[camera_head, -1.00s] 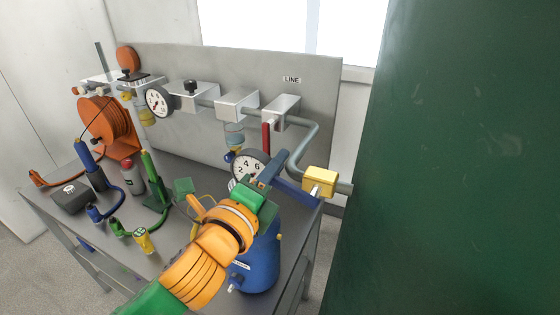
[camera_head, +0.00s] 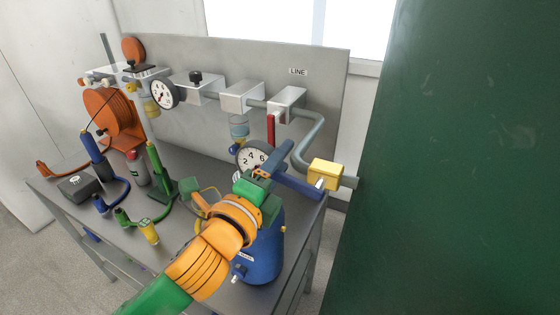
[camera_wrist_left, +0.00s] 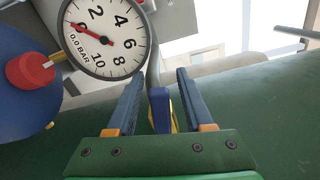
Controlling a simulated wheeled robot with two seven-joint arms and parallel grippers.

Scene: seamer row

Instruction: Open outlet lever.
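A yellow valve block (camera_head: 325,173) sits on the grey pipe at the right end of the bench. In the left wrist view a dark blue lever-like piece (camera_wrist_left: 161,110) with yellow behind it lies between my fingers, with a gap on both sides. My left gripper (camera_head: 305,168) is open, its two blue fingers reaching toward the yellow block; it also shows in the left wrist view (camera_wrist_left: 160,100). In the head view the fingers largely hide the blue piece. A red lever (camera_head: 271,130) hangs down from a white bracket under the LINE label. My right gripper is not in view.
A round gauge (camera_head: 251,157) and a blue tank (camera_head: 265,255) are close to my left wrist. An orange reel (camera_head: 108,115) and green and blue hose tools stand on the left of the bench. A large dark green surface (camera_head: 460,160) fills the right side.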

